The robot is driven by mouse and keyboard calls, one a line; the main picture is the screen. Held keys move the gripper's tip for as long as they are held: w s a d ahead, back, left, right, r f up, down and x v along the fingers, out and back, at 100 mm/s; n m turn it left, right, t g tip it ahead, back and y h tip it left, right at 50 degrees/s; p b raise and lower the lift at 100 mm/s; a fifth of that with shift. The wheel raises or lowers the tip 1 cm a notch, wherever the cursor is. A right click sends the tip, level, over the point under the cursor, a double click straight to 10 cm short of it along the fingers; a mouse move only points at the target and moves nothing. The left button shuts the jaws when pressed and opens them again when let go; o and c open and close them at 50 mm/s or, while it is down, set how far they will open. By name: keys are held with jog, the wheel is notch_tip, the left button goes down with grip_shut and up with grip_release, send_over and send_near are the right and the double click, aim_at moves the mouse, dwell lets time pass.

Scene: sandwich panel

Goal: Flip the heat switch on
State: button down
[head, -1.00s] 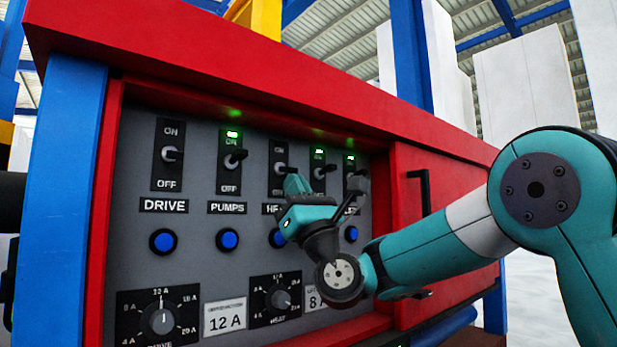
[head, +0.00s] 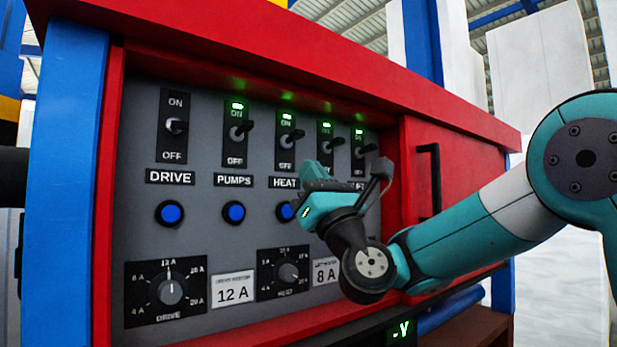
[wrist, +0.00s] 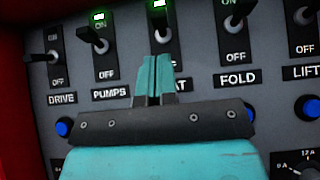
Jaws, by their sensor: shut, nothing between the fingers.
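The heat switch (head: 291,135) is the third switch from the left on the grey panel. Its lever sticks out toward the ON side, and a green lamp (head: 286,116) glows above it. In the wrist view the heat switch (wrist: 160,18) is at the top middle, with its lamp lit. My gripper (head: 315,173) is shut and empty, in front of the panel below and right of the heat lever. In the wrist view my gripper's fingertips (wrist: 155,62) sit below the lever, apart from it in the picture, and cover part of the HEAT label.
The drive switch (head: 175,126) at left has no lit lamp. The pumps (head: 238,133), fold (head: 327,146) and lift (head: 364,151) switches have green lamps lit. Blue buttons (head: 234,212) and dials (head: 171,288) are below. A red door with a black handle (head: 430,180) is to the right.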

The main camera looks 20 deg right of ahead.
jog(key=s+d+f+b, duration=0.3)
jog(key=s+f+b, duration=0.1)
jog(key=s, duration=0.3)
jog(key=shift+f+b, duration=0.25)
jog(key=shift+b, duration=0.55)
jog(key=shift+a, duration=0.15)
jog(key=s+a+f+n+g+y, duration=0.2)
jog(key=s+a+f+n+g, duration=0.3)
jog(key=f+n+g, duration=0.6)
jog(key=s+a+f+n+g+y, duration=0.15)
jog(key=a+f+n+g, duration=0.55)
jog(key=n, duration=0.8)
jog(key=s+d+f+n+g+h, duration=0.4)
jog(key=s+d+f+n+h, duration=0.1)
jog(key=s+f+n, duration=0.1)
jog(key=s+d+f+n+g+h, duration=0.3)
jog(key=s+d+f+n+h, duration=0.2)
jog(key=s+f, duration=0.3)
notch_tip(320, 180, down, 3)
jog(key=shift+s+f+n+g, duration=0.15)
jog(key=shift+s+n+g, duration=0.2)
jog(key=shift+n, duration=0.45)
